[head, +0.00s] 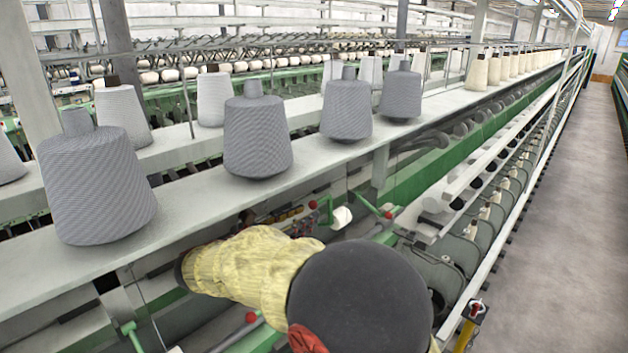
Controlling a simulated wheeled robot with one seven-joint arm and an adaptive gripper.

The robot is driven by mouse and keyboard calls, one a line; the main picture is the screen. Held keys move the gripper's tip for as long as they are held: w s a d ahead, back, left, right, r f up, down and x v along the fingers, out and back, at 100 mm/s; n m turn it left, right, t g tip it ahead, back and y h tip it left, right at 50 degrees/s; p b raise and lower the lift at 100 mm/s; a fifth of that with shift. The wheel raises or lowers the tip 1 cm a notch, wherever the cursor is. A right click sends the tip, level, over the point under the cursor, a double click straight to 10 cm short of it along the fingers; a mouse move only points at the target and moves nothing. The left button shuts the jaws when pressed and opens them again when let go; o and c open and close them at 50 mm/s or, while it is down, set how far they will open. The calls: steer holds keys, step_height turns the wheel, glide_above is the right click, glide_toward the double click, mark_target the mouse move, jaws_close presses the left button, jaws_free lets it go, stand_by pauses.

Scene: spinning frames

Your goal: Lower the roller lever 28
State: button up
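Several levers with red ball knobs show on the spinning frame below the shelf. One red knob (388,215) ends a green lever right of a white roller (342,217). A second red knob (313,204) is to the left of that roller. A third red knob (250,317) shows low, below my yellow-sleeved arm. No number is readable, so I cannot tell which is roller lever 28. My arm crosses the lower middle of the view in front of the frame and hides part of the levers and rollers. My gripper cannot be made out.
A pale shelf (200,205) holds grey yarn cones (257,135) above the levers, with cream cones (482,72) farther along. A pale rail (520,180) runs along the frame's right side. The aisle floor (570,220) on the right is clear.

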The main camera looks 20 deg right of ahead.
mark_target(327, 197)
steer(key=x, duration=0.5)
steer(key=w+r+x, duration=0.1)
steer(key=x, duration=0.1)
steer(key=shift+w+p, duration=0.1)
steer(key=shift+p, duration=0.25)
steer(key=shift+c, duration=0.9)
jaws_close()
